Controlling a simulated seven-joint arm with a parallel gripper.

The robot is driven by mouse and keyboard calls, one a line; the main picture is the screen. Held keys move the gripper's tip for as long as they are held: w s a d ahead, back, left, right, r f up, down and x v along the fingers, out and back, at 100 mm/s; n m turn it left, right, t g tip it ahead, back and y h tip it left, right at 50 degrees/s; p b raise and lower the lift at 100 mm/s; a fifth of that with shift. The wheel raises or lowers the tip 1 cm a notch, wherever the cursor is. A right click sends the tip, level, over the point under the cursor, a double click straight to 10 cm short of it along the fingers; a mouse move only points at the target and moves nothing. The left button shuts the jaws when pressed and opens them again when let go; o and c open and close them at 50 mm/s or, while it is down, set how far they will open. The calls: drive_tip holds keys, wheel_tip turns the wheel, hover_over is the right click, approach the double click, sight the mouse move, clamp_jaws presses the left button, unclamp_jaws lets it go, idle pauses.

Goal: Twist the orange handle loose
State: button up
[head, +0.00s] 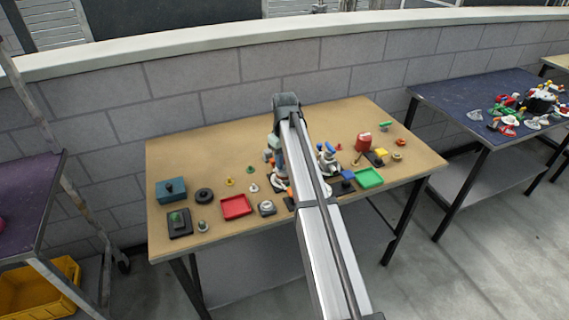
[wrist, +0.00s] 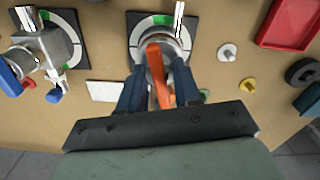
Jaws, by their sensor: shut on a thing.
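The orange handle (wrist: 157,72) shows in the wrist view, on top of a round grey metal fitting (wrist: 178,42) that stands on a dark plate with a green and white dial (wrist: 140,24). My gripper (wrist: 158,80) has its two dark blue fingers on either side of the handle and is shut on it. The handle points down toward the gripper's palm. In the head view my arm hides most of the handle and gripper; only a small orange bit (head: 290,191) shows beside the arm.
A second metal fitting with blue levers (wrist: 45,50) stands left of the gripper in the wrist view. A white card (wrist: 106,91) lies between. A red tray (head: 237,206), a green tray (head: 369,178), a blue box (head: 171,190) and several small knobs are spread over the wooden table (head: 190,150).

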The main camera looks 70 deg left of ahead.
drive_tip(key=shift+n, duration=9.5)
drive_tip(key=o, duration=0.7)
drive_tip(key=shift+r, duration=0.15)
